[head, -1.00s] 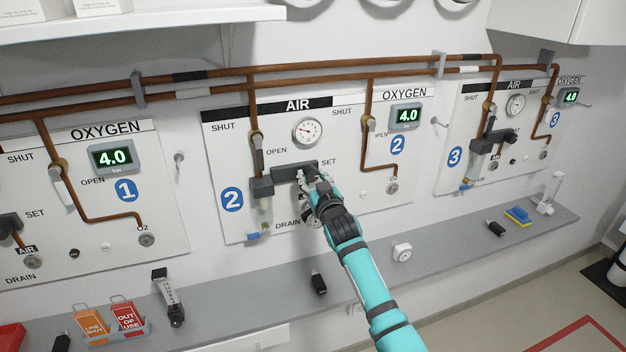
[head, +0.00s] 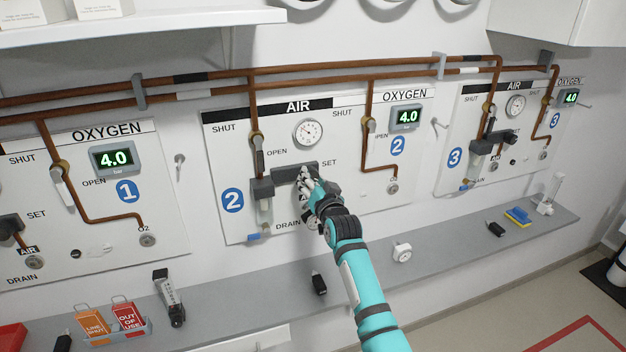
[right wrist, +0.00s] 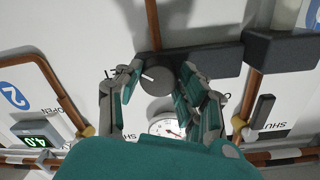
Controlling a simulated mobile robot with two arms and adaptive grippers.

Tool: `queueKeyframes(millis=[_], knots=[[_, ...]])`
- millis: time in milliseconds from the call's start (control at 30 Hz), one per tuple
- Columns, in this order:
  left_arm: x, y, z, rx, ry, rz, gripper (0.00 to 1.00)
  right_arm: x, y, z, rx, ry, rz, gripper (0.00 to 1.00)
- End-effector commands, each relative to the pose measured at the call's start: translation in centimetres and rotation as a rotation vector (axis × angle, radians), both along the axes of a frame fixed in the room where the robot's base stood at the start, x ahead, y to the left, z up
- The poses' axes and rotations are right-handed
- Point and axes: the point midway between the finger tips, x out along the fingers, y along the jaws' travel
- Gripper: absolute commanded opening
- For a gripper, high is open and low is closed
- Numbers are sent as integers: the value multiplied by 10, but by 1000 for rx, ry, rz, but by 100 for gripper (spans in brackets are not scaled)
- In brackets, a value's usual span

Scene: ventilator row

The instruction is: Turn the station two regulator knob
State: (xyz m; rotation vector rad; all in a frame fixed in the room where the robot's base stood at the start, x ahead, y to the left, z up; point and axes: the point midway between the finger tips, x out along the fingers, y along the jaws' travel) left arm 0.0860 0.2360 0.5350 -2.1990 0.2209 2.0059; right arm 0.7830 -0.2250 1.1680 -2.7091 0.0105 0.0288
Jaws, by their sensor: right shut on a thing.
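The station two panel (head: 222,150) carries a blue number 2 sign and a round air gauge (head: 307,132). Its dark regulator body (head: 288,174) sits below the gauge. My right gripper (head: 308,187) is at the right end of this body, beside the SET label, and covers the knob in the head view. In the right wrist view the round dark regulator knob (right wrist: 156,80), with a pale pointer line, sits between the two fingers of the right gripper (right wrist: 155,85), which is shut on it. The gauge's face (right wrist: 167,127) shows partly there. My left gripper is not in view.
A grey ledge (head: 250,284) runs below the panels, holding a small black item (head: 319,283), a white dial-like item (head: 402,252) and tags (head: 126,315). Copper pipes (head: 340,80) run above. Station three's panel (head: 447,120) is to the right, station one's to the left.

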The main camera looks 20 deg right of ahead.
Motion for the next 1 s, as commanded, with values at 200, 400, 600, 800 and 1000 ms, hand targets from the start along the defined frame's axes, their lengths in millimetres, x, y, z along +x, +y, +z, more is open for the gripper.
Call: queueKeyframes(millis=[200, 400, 600, 800, 1000], knots=[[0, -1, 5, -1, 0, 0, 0, 0, 1, 1, 208, 9, 1, 6], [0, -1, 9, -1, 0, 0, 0, 0, 1, 2, 398, 16, 0, 6], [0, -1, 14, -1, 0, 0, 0, 0, 1, 2, 586, 22, 0, 6], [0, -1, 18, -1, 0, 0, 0, 0, 1, 3, 757, 27, 0, 6], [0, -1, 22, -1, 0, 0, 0, 0, 1, 3, 893, 32, 1, 6]])
